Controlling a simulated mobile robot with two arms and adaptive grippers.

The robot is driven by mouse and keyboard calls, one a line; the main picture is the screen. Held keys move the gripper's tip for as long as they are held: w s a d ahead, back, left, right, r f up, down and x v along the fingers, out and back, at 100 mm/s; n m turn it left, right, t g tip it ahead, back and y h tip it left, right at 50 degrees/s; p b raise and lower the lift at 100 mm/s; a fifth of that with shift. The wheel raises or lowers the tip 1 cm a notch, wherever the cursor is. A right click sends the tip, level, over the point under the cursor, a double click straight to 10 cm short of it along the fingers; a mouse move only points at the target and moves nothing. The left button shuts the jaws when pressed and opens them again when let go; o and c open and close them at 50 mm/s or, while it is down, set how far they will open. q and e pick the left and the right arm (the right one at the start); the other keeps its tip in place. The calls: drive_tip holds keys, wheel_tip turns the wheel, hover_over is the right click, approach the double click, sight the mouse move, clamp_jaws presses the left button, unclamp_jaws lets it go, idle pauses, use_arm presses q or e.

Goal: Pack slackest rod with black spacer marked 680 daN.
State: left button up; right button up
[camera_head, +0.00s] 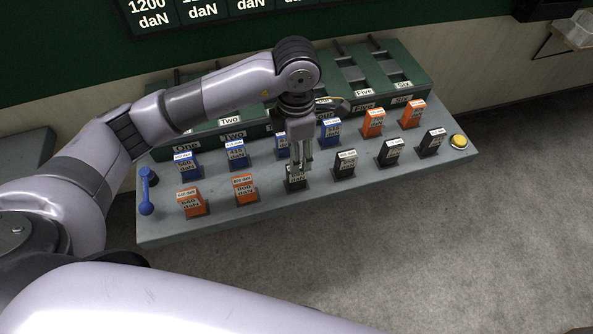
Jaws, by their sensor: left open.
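My left gripper (301,164) is open and points down over a black spacer (295,182) in the front row of the grey bench. Its fingers cover part of this spacer, and whether they touch it I cannot tell. More black spacers stand to the right: one (345,164), another (390,152) and a third (432,142). Their labels end in daN, but the numbers are too small to read surely. The green rack (415,75) behind has slots with labels including Two, Five and Six. My arm hides its middle, and I cannot pick out the slackest rod. My right gripper is not in view.
Blue spacers (237,154) and orange spacers (192,203) stand on the grey bench (260,218). A yellow button (459,141) is at its right end, a blue handle (146,206) at its left. A dark board (200,14) with daN values hangs above. The front floor is clear.

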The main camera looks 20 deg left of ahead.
sight(297, 177)
use_arm(q)
wheel_tip(297, 177, down, 5)
drive_tip(key=shift+f+p, duration=0.15)
drive_tip(key=shift+p, duration=0.3)
drive_tip(key=shift+f+p, duration=0.35)
drive_tip(key=shift+f, duration=0.2)
wheel_tip(297, 177, down, 4)
drive_tip(key=shift+r+p, duration=0.15)
drive_tip(key=shift+p, duration=0.5)
drive_tip(key=shift+f, duration=0.35)
drive_tip(key=shift+c, duration=0.2)
clamp_jaws()
